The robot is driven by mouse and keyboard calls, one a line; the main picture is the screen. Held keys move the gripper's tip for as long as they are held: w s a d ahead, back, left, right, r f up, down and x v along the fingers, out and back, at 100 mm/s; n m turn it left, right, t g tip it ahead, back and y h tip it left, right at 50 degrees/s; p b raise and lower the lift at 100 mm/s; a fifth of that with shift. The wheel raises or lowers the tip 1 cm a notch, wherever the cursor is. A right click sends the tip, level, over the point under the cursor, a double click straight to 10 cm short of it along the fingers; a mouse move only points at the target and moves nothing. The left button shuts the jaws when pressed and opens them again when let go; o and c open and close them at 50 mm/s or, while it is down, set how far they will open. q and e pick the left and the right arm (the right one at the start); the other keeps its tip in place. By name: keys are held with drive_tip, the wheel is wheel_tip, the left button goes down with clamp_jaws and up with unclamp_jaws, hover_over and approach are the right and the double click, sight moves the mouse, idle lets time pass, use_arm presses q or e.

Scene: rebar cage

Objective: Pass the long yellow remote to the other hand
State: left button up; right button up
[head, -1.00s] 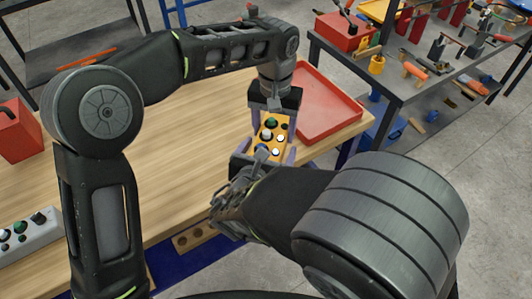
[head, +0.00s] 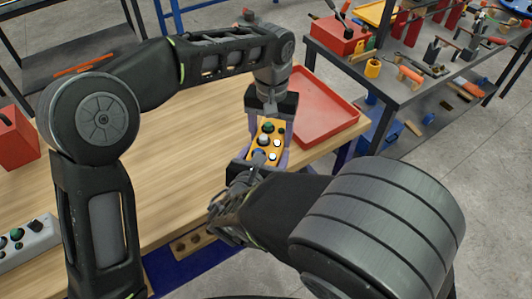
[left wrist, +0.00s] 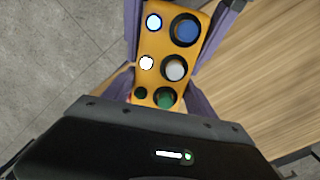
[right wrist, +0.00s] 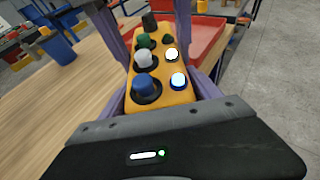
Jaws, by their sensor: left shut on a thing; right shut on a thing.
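The long yellow remote (head: 267,141) has green, white and blue buttons and is held above the wooden table near its right front edge. My left gripper (head: 266,125) comes from behind and is shut on the remote's far end. My right gripper (head: 258,160) comes from the front and is shut on its near end. In the left wrist view the remote (left wrist: 167,52) lies between purple fingers. In the right wrist view the remote (right wrist: 158,92) also lies between the fingers. Parts of its sides are hidden by both grippers.
A red tray (head: 318,108) lies on the table just right of the remote. A grey button box (head: 30,243) is at the left front and a red box (head: 15,135) at the left. A shelf of tools (head: 420,75) stands at the right back.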

drive_tip(key=c, duration=0.3)
drive_tip(key=o, duration=1.7)
drive_tip(key=v, duration=1.2)
drive_tip(key=shift+r, duration=0.1)
